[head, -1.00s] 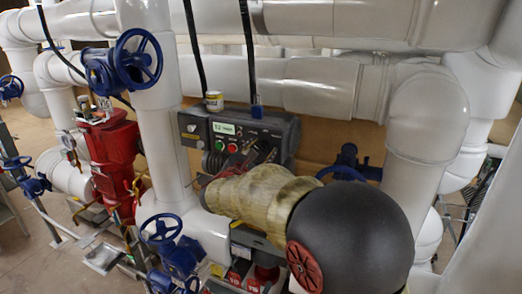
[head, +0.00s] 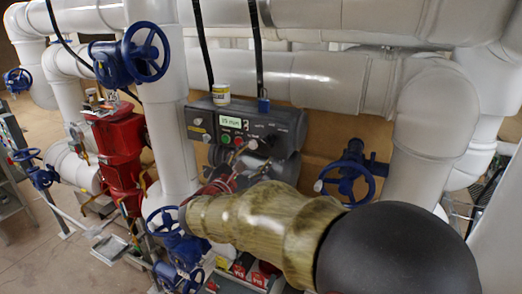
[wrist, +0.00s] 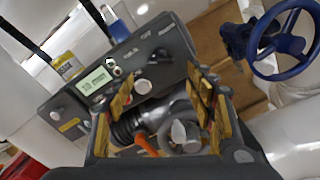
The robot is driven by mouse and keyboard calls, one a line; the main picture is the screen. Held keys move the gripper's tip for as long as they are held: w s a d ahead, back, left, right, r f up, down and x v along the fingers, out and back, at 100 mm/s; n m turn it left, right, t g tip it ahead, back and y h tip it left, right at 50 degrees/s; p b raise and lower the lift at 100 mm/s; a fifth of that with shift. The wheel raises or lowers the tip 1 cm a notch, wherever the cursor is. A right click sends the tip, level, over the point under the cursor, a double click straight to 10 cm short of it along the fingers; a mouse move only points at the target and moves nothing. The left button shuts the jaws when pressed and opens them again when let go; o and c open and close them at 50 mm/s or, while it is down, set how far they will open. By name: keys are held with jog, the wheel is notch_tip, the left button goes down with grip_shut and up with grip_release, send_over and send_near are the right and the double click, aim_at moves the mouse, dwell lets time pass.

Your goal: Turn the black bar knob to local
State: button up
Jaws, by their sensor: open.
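The grey control box (head: 285,125) hangs among the pipes in the head view, with a lit display, green and red buttons and small printed labels. In the wrist view its panel (wrist: 170,45) is tilted, with its display (wrist: 96,80) at left. In the head view my arm partly hides the gripper, below the box.
A blue handwheel (head: 345,185) stands right of the box; another (head: 145,52) is upper left. A red valve body (head: 120,155) is at left. Large white pipes crowd around.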

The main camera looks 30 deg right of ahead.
jog(key=shift+v, duration=1.05)
jog(key=s+f+m+g+y+b, duration=0.2)
jog(key=s+f+m+g+y, duration=0.6)
jog(key=s+f, duration=0.95)
jog(key=s+a+f+m+t+y+b, duration=0.2)
jog(key=s+a+f+m+y+b, duration=0.4)
jog(key=s+a+f+m+b, duration=0.4)
jog(key=s+f+m+b, duration=0.1)
jog(key=s+b, duration=0.2)
jog(key=shift+s+a+f+m+t+b, duration=0.15)
jog(key=shift+s+f+m+t+b, duration=0.1)
jog(key=shift+f+m+t+b, duration=0.05)
